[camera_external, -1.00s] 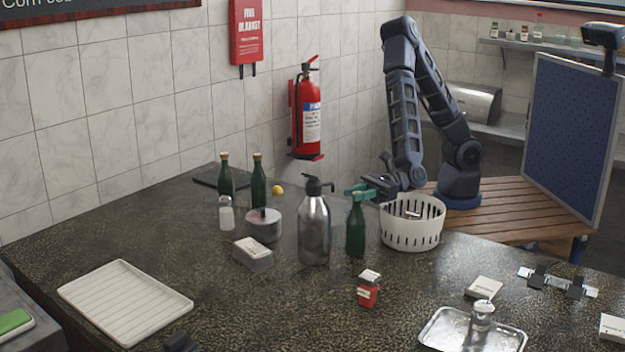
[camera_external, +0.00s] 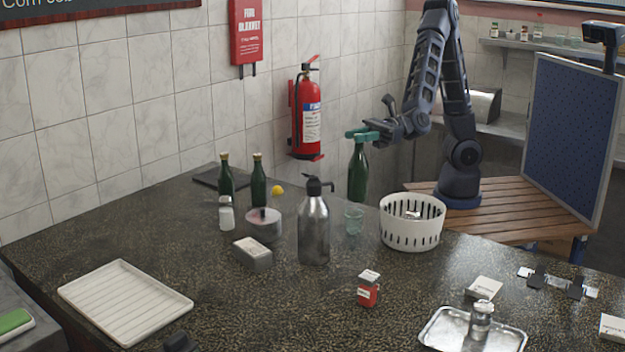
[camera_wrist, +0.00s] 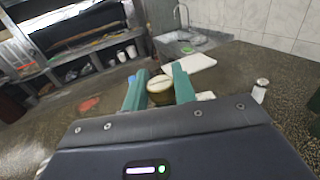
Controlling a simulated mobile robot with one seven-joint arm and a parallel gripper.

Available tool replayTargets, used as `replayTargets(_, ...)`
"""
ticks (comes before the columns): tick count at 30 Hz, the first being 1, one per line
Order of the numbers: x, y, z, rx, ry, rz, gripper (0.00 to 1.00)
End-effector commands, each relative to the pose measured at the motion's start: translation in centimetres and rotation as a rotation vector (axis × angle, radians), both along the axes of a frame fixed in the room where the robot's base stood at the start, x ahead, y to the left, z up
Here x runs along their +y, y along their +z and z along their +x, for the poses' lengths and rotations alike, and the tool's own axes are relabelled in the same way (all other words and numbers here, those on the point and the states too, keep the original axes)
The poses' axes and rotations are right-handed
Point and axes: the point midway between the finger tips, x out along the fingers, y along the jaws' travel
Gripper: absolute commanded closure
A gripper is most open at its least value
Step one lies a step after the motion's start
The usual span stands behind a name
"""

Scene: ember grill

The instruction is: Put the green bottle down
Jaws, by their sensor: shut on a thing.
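A dark green bottle (camera_external: 358,178) hangs upright from my gripper (camera_external: 362,135), whose teal fingers are shut around its top. The bottle is raised, and in the outside view its bottom shows above a clear glass (camera_external: 353,221) on the dark counter (camera_external: 220,300). In the wrist view, the bottle's top (camera_wrist: 160,86) sits between my gripper's two fingers (camera_wrist: 160,88); its lower body is hidden there. Two similar green bottles (camera_external: 226,178) (camera_external: 259,184) stand side by side near the wall.
A white slotted basket (camera_external: 412,226) stands right of the glass. A metal pump bottle (camera_external: 314,225) stands left of it. A round tin (camera_external: 264,225), a shaker (camera_external: 226,214) and a red box (camera_external: 368,289) are also on the counter. Bare counter lies between the white tray (camera_external: 125,302) and red box.

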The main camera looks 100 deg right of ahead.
Motion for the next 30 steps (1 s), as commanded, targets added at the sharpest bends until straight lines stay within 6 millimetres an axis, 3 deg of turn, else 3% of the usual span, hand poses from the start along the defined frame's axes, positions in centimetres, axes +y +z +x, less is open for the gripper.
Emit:
replayTargets(6,0.0,2.5,0.0,-0.004,0.0,0.001,1.0)
replayTargets(19,0.0,4.2,0.0,-0.003,0.001,0.0,1.0)
replayTargets(30,0.0,8.1,0.0,-0.003,0.0,0.0,1.0)
